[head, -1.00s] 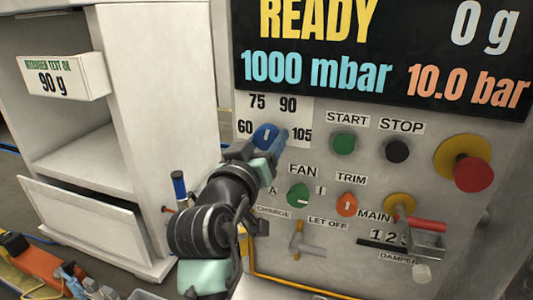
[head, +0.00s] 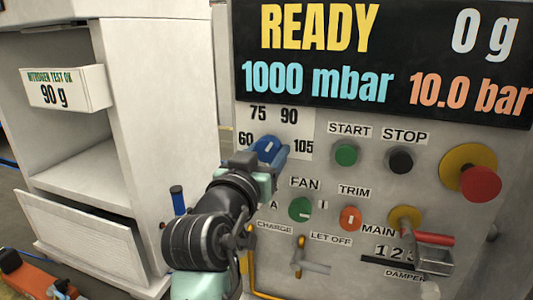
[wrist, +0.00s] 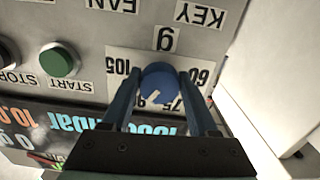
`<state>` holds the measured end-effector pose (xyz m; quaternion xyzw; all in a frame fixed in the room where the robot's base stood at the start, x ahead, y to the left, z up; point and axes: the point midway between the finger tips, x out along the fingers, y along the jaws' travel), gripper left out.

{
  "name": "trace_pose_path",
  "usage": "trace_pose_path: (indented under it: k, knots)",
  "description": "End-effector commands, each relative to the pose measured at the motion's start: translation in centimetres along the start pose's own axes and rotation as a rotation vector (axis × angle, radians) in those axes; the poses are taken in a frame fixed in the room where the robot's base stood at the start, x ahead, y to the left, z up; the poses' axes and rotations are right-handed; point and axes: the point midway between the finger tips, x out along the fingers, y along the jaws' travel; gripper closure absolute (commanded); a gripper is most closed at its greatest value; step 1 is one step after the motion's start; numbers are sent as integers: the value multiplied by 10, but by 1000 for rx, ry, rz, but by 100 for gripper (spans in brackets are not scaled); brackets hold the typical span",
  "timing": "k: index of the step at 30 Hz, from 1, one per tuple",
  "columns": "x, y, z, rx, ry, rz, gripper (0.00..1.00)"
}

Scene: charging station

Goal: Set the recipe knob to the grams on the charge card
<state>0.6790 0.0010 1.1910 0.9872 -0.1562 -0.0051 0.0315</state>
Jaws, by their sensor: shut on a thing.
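The blue recipe knob (head: 266,146) sits on the grey panel, ringed by 60, 75, 90 and 105. It also shows in the wrist view (wrist: 160,83). Its white mark points up and right in the head view, toward 90; in the wrist view it points toward the partly covered 90. My gripper (head: 268,155) is shut on the knob, with one finger on each side in the wrist view (wrist: 158,79). A white block-like card (head: 64,88) at the left reads "NITROGEN TEST OK 90 g".
The display (head: 385,62) above reads READY, 0 g, 1000 mbar, 10.0 bar. The green START button (head: 345,154) and dark STOP button (head: 400,159) are right of the knob. The green FAN knob (head: 300,209) and orange TRIM knob (head: 350,218) lie below. A red mushroom button (head: 480,183) stands far right.

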Motion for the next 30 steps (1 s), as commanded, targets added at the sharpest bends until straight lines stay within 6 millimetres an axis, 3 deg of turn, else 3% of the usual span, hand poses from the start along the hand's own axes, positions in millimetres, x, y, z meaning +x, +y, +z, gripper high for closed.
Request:
trace_pose_path:
  k: [1, 6, 19, 30]
  knots:
    - [0, 0, 0, -1, -1, -1, 38]
    - [0, 0, 0, -1, -1, -1, 11]
    - [-10, 0, 1, -2, 0, 0, 11]
    - [-80, -1, 2, -1, 1, -3, 11]
